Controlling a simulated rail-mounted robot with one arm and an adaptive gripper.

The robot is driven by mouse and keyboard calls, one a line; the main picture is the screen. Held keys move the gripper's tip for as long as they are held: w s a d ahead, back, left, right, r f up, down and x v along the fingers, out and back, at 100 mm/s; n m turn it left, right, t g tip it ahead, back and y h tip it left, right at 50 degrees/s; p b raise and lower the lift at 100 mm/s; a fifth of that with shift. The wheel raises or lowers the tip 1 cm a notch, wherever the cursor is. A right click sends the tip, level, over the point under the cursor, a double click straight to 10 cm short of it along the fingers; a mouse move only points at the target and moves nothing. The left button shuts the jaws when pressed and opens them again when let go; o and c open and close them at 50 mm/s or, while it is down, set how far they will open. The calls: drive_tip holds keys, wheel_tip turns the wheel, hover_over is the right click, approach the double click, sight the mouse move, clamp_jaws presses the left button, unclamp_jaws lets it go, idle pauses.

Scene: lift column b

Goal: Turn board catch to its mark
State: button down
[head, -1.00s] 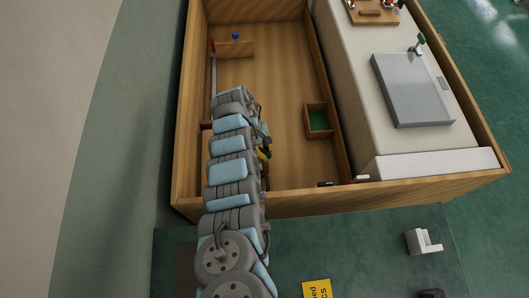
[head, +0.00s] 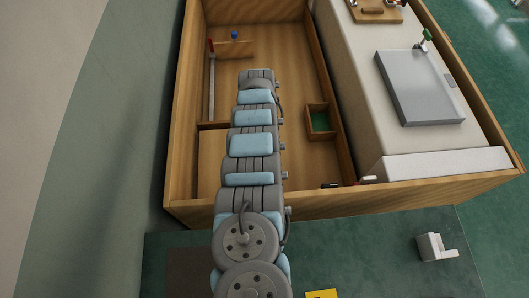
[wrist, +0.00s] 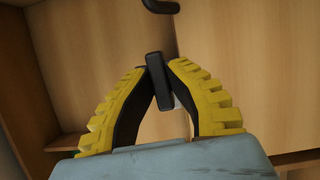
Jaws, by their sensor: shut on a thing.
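In the wrist view my gripper (wrist: 160,72), with yellow ribbed fingers and black pads, is shut on a small dark bar, which looks like the board catch (wrist: 158,92). The bar stands nearly upright in the picture, tilted slightly, between the fingertips. Behind it is a pale wooden board (wrist: 100,45). I cannot make out a mark for the catch. In the head view my arm hides the gripper and the catch.
A black curved handle (wrist: 160,6) shows just beyond the fingertips. The wooden bay holds a green-floored box (head: 320,121) on its right and a low wooden block (head: 234,49) at the back. A grey slab (head: 420,88) lies on the white counter.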

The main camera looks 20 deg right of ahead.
drive_tip(key=shift+m, duration=0.4)
drive_tip(key=c, duration=1)
unclamp_jaws()
drive_tip(key=shift+c, duration=0.2)
drive_tip(key=shift+r, duration=0.1)
drive_tip(key=v, duration=0.7)
drive_tip(key=shift+r, duration=0.15)
drive_tip(key=shift+d, duration=0.15)
